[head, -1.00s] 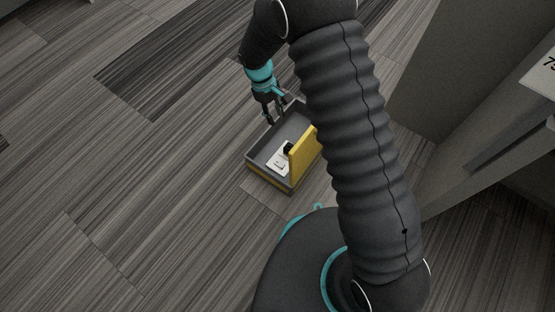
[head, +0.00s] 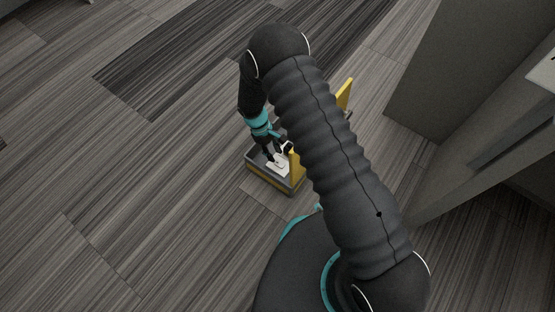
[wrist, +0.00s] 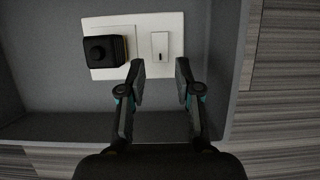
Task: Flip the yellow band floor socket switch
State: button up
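The floor socket is a grey box with a yellow band (head: 262,179), sunk open at the top, with a yellow lid (head: 296,166) standing up. Inside it lies a white plate (wrist: 110,21) with a black plug (wrist: 104,50) at its left and a white rocker switch (wrist: 160,46) at its right. My gripper (wrist: 160,70) is over the plate, its two fingertips apart on either side of the switch's lower part. In the head view my gripper (head: 272,158) reaches down into the box. Whether the fingers touch the plate cannot be told.
The box's grey inner wall (wrist: 228,60) stands close to the right of my fingers. A second yellow panel (head: 345,93) shows behind my arm. A grey cabinet (head: 440,80) stands at the right. The wood-patterned floor at left is clear.

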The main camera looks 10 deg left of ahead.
aim_at(279, 164)
jog(key=shift+x, duration=2.25)
grip_shut()
